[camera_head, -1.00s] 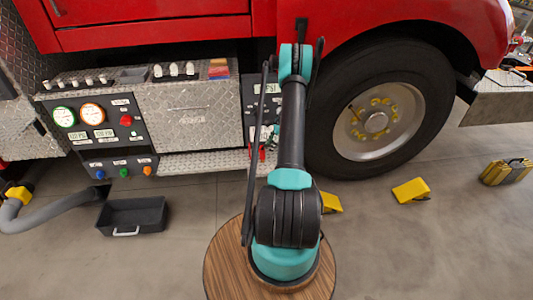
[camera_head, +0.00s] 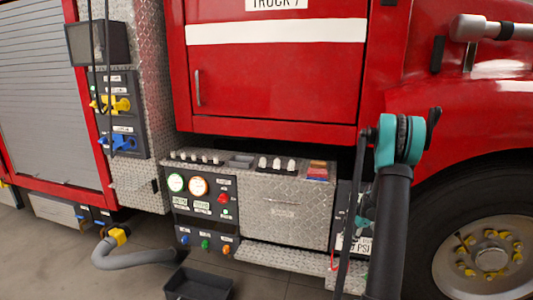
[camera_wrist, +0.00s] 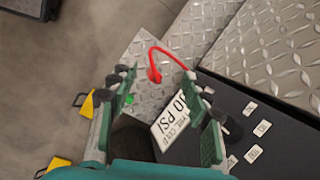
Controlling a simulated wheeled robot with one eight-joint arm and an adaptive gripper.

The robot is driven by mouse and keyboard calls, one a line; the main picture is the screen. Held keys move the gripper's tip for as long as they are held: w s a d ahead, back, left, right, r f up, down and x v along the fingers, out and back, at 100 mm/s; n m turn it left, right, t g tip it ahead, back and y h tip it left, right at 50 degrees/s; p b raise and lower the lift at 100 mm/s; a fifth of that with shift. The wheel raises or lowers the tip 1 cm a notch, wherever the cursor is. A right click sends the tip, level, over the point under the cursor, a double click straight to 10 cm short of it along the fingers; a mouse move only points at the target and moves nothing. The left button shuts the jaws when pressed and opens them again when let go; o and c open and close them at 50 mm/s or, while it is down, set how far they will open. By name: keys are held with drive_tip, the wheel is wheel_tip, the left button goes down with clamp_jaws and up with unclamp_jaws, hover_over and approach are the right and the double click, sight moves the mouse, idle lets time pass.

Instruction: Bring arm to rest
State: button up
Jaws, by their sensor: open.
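My arm (camera_head: 390,225) stands at the right of the head view, in front of the truck's side. In the wrist view my gripper (camera_wrist: 165,98) is open, with its two green fingers apart. A white tag (camera_wrist: 174,122) with "PSI" on it shows between and beyond the fingers, close to the dark panel. I cannot tell whether a finger touches it. A red curved cord (camera_wrist: 172,52) lies past the fingertips, over the diamond-plate step. In the head view the arm hides much of the gripper.
The red truck's pump panel (camera_head: 208,204) has gauges and coloured knobs. A diamond-plate box (camera_head: 285,208) stands beside it, and the front wheel (camera_head: 487,257) is at the right. A dark tray (camera_head: 198,284) and a grey hose (camera_head: 130,261) are low at the left. Yellow blocks (camera_wrist: 88,103) lie on the floor.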

drive_tip(key=s+a+r+n+t+h, duration=0.1)
drive_tip(key=s+a+r+n+h, duration=0.1)
drive_tip(key=s+a+r+n, duration=0.9)
drive_tip(key=s+a+n, duration=0.2)
drive_tip(key=s+a, duration=0.1)
drive_tip(key=s, duration=0.8)
drive_tip(key=s+a+r+n+t+h, duration=0.1)
drive_tip(key=s+a+n, duration=0.2)
drive_tip(key=s, duration=0.8)
drive_tip(key=shift+a+t, duration=0.3)
drive_tip(key=shift+s, duration=0.1)
